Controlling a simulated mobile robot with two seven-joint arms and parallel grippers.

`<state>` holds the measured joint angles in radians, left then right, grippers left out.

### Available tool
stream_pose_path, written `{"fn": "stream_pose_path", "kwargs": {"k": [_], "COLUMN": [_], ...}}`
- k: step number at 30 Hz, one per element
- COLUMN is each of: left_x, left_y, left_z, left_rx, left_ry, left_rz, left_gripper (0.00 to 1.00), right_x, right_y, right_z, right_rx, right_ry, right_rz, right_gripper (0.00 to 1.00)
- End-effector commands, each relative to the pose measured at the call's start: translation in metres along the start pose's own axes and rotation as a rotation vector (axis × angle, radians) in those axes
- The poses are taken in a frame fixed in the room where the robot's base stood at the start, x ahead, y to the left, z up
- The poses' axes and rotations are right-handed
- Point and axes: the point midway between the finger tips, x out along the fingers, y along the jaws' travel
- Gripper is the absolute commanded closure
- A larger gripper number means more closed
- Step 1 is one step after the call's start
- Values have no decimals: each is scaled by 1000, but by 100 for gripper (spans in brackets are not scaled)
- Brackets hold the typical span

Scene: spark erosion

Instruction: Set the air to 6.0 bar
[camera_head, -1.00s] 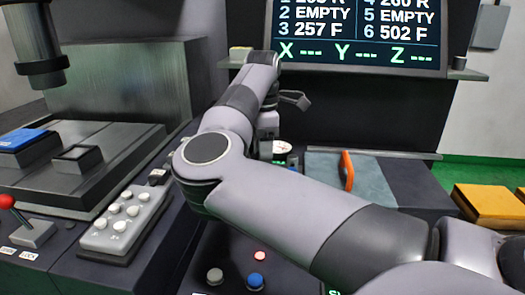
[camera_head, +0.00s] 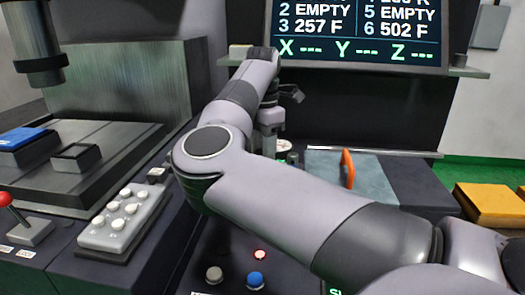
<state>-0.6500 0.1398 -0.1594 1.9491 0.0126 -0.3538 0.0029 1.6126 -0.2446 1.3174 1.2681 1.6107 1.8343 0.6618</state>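A small gauge with a pale face (camera_head: 283,146) sits behind my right arm, mostly hidden. A dark knob-like part (camera_head: 292,158) shows just below it; its setting is too small to read. My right arm comes in from the right and bends down at the far end. Its wrist and gripper (camera_head: 269,146) hang beside the gauge, at its left. The fingertips are hidden behind my own arm, so I cannot tell whether they touch anything. My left gripper is not in view.
A display (camera_head: 360,30) stands at the back. An orange handle (camera_head: 347,168) rises from a grey-blue pad. A white button box (camera_head: 122,218) and a red-knobbed lever (camera_head: 25,222) are at left. White and blue buttons and a lit red lamp (camera_head: 260,254) are in front. Yellow blocks (camera_head: 488,204) lie right.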

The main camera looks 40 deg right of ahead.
Motion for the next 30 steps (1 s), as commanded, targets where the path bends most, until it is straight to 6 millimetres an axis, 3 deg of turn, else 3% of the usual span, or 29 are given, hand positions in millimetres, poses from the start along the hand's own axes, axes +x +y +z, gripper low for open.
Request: {"fn": "stream_pose_path", "kwargs": {"k": [15,30], "left_x": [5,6], "left_y": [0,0], "left_z": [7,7], "left_rx": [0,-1], "left_ry": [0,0], "left_rz": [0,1], "left_gripper": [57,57], "right_x": [0,0], "right_y": [0,0], "right_z": [0,0], "right_rx": [-368,-454], "right_ry": [1,1], "right_rz": [1,1], "right_gripper": [91,91]}}
